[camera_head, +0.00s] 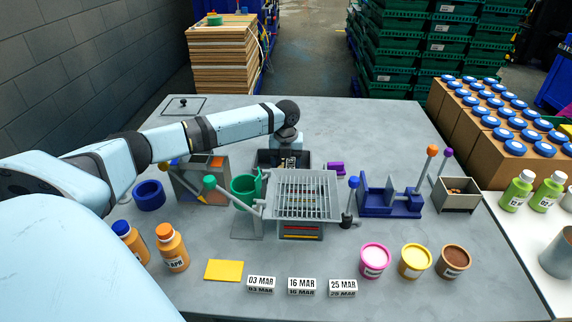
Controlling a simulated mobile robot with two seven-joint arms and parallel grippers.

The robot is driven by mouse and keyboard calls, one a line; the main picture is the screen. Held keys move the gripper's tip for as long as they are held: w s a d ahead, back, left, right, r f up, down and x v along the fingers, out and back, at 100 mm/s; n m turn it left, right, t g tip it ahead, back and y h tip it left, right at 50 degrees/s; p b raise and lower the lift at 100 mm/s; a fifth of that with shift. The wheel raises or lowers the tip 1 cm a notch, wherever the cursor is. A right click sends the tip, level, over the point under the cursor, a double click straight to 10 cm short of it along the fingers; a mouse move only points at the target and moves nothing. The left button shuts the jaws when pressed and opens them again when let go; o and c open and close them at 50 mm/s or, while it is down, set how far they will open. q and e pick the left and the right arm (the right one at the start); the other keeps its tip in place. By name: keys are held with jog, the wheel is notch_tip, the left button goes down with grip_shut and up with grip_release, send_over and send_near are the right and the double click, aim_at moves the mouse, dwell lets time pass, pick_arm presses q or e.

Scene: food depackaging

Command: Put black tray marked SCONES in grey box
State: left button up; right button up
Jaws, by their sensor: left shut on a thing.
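A black tray (264,157) lies at the back middle of the table, partly hidden by my left gripper and by the grey rack in front. No SCONES marking can be read on it. My left gripper (289,160) points down at the tray and is shut on it; the fingertips are small and the exact grip is hard to see. An open grey box (459,205) with brown pieces inside stands at the right of the table, well apart from the tray. My right gripper is out of view.
A grey slatted rack (303,196) stands just in front of the tray. A blue fixture (389,203) and a purple block (336,168) are to its right, a green cup (245,188) to its left. Bottles, date blocks and tubs line the front. The back right is clear.

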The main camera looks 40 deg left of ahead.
aim_at(286, 163)
pick_arm(q)
jog(key=shift+f, duration=0.6)
jog(key=o, duration=1)
jog(key=shift+f, duration=0.15)
jog(key=shift+c, duration=0.2)
notch_tip(286, 163, up, 12)
jog(key=shift+r, duration=0.2)
